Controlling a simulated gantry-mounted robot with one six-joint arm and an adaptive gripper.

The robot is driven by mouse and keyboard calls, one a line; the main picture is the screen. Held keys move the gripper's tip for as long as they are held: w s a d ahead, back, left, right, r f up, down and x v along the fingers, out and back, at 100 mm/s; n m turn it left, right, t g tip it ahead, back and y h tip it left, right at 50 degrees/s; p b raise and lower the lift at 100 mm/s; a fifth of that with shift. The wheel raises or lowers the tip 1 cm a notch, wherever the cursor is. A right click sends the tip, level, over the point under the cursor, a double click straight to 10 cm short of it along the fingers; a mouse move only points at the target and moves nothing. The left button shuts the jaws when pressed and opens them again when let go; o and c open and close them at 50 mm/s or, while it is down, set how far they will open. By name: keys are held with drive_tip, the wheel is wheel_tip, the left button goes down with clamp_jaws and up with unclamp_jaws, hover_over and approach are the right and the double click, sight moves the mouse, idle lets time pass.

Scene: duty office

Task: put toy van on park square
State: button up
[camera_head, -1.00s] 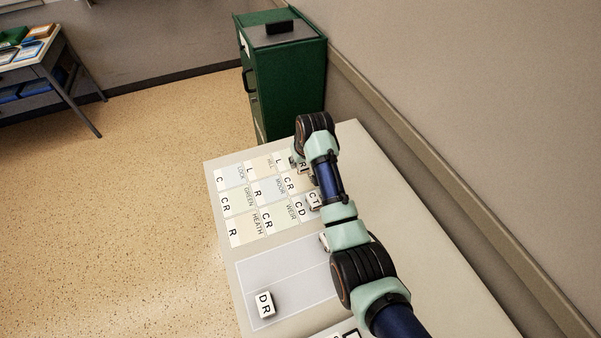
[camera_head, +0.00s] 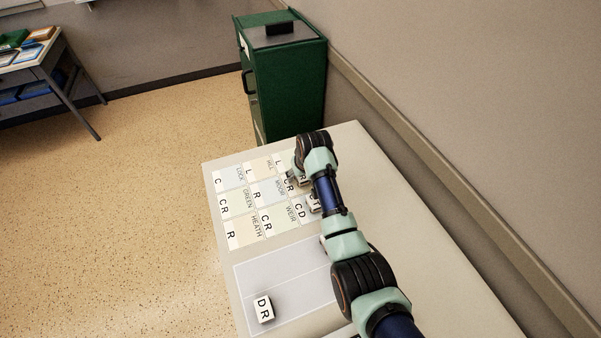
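The board of labelled squares (camera_head: 241,203) lies on the table, with readable names such as LOCK, GREEN, HEATH, MOOR and WEIR. No square marked park can be read; my arm covers part of the board's right side. I cannot pick out a toy van for certain. A white block marked D R (camera_head: 264,308) sits on the plain grey panel nearer me. Another pale block (camera_head: 314,203) shows beside my arm at the board's right edge. My gripper (camera_head: 293,181) is low over the far right part of the board, mostly hidden by my wrist, so its fingers and any held thing are unclear.
The grey panel (camera_head: 290,272) is mostly bare, with a small pale thing partly behind my arm. A green cabinet (camera_head: 285,85) stands beyond the table's far edge. A wall runs along the right. The table (camera_head: 420,230) is clear right of my arm.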

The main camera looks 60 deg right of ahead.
drive_tip(key=p+v, duration=0.4)
drive_tip(key=v, duration=0.8)
drive_tip(key=shift+p, duration=0.35)
drive_tip(key=shift+r, duration=0.15)
drive_tip(key=w+a+r+n+t, duration=0.1)
drive_tip(key=w+a+n+t, duration=0.15)
drive_tip(key=a, duration=0.65)
drive_tip(key=w+a+r+n+t, duration=0.15)
drive_tip(key=w+a, duration=0.25)
drive_tip(key=a, duration=0.5)
drive_tip(key=w+a+r+n+t, duration=0.1)
drive_tip(key=w+a, duration=0.3)
drive_tip(key=a, duration=0.4)
drive_tip(key=s+a+r+n+t+y, duration=0.1)
drive_tip(key=s+a+r, duration=0.1)
drive_tip(key=a, duration=0.5)
drive_tip(key=s+a+r+n+t+y, duration=0.1)
drive_tip(key=s+a+r+t, duration=0.1)
drive_tip(key=a, duration=0.4)
drive_tip(key=s+a+r+n+t+y, duration=0.1)
drive_tip(key=s+a+r, duration=0.1)
drive_tip(key=a+r, duration=0.2)
drive_tip(key=a, duration=0.3)
drive_tip(key=shift+s+a+n+t, duration=0.3)
drive_tip(key=shift+s+a, duration=0.05)
drive_tip(key=shift+s, duration=0.05)
